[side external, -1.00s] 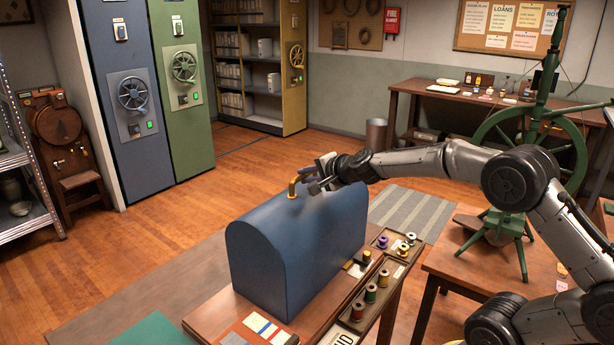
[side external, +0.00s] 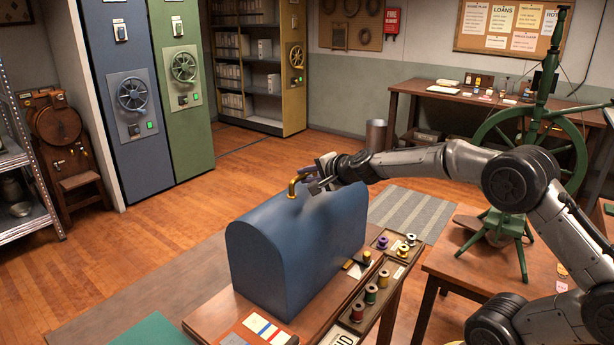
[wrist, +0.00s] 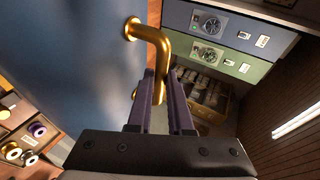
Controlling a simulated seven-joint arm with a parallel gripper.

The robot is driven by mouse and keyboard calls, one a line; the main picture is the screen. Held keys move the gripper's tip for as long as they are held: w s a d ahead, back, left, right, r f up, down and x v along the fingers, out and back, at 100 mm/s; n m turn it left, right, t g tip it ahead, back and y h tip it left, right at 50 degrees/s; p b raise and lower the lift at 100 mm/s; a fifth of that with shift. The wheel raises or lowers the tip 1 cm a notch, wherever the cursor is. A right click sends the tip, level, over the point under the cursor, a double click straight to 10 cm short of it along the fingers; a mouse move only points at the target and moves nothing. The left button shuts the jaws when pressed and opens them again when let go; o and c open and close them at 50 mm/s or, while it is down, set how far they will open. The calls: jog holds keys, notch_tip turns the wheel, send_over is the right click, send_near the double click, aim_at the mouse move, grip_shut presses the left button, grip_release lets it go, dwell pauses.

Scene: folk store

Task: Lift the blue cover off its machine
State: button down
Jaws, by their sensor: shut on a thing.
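The blue cover (side external: 292,252) is a large round-topped hood standing on the wooden table (side external: 205,318). A brass handle (side external: 296,184) is fixed on its top. The machine is hidden under the cover. My gripper (side external: 318,184) is at the handle, coming in from the right. In the wrist view my gripper (wrist: 162,105) has its two dark fingers on either side of the brass handle bar (wrist: 158,60), shut on it. The cover's lower edge appears to rest on the table.
Trays of thread spools (side external: 370,294) lie on the table just right of the cover. A green spinning wheel (side external: 520,140) stands on another table at the right. Tall blue (side external: 128,100) and green cabinets (side external: 183,85) stand behind. Open floor lies left of the cover.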

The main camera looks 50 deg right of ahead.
jog(key=shift+r, duration=0.4)
notch_tip(320, 180, up, 24)
jog(key=shift+f, duration=0.2)
dwell(2.3)
dwell(0.4)
